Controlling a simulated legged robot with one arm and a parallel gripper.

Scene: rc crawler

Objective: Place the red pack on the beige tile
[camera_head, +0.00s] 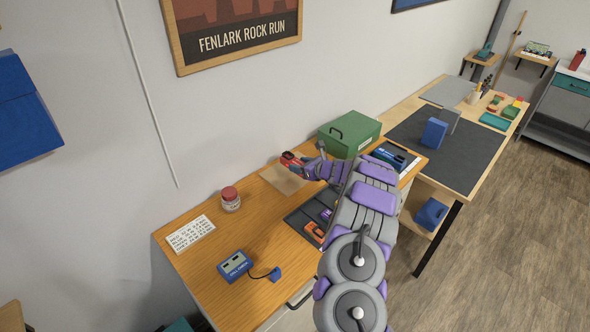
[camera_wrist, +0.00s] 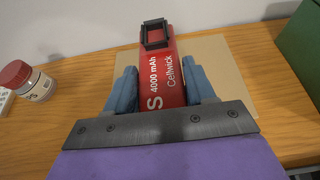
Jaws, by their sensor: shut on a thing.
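The red pack (camera_wrist: 167,80) is a battery with white lettering and a black connector at its far end. My gripper (camera_wrist: 162,88) is shut on it, with a blue-grey finger on each side. In the head view the red pack (camera_head: 290,158) shows at the tip of my gripper (camera_head: 304,164). The beige tile (camera_wrist: 215,62) lies flat on the wooden bench, behind and under the pack in the wrist view. It also shows in the head view (camera_head: 280,182), partly covered by my gripper. I cannot tell whether the pack touches the tile.
A green box (camera_head: 348,134) stands right of the tile. A lidded jar (camera_head: 230,199), a white note card (camera_head: 190,233) and a blue charger (camera_head: 235,266) are on the left part of the bench. A dark tray (camera_head: 300,222) with packs lies near my arm.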

